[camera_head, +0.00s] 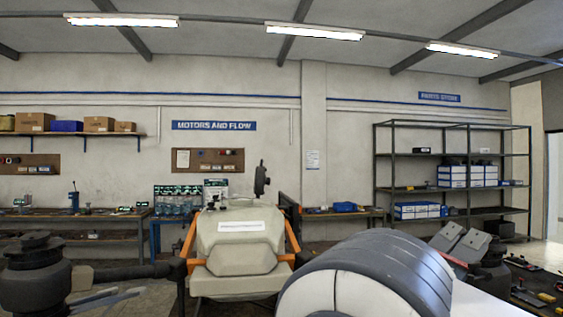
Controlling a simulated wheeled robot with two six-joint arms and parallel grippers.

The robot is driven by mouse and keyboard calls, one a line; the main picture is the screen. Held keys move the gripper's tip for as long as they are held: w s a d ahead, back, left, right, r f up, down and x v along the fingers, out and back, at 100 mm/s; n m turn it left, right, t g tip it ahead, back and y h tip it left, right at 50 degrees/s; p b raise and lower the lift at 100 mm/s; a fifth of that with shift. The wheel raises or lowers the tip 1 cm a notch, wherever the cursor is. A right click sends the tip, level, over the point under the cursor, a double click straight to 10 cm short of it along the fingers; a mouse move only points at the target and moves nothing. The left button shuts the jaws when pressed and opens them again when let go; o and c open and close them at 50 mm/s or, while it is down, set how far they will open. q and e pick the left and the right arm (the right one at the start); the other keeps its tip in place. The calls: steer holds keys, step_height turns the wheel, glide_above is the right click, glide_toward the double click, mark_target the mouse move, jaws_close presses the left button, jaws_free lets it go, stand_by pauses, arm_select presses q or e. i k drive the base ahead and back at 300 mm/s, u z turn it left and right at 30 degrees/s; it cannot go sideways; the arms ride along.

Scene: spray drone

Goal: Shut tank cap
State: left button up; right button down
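The spray drone's beige tank (238,240) stands in the centre, with a white label on its front and orange frame bars at both sides. The dark tank cap (261,180) stands tilted up above the top of the tank, so it looks open. The dark filler neck (243,202) is small at the tank's top, and its opening cannot be seen into. A large white and dark grey rounded link, apparently of my own arm, fills the lower right foreground and hides part of the drone's right side.
Workbenches and a metal shelf rack (452,128) line the back wall. A tool table (535,288) is at the right edge. The space above the tank is clear.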

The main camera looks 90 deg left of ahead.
mark_target(259, 184)
steer(key=u, duration=3.15)
steer(key=i, duration=0.2)
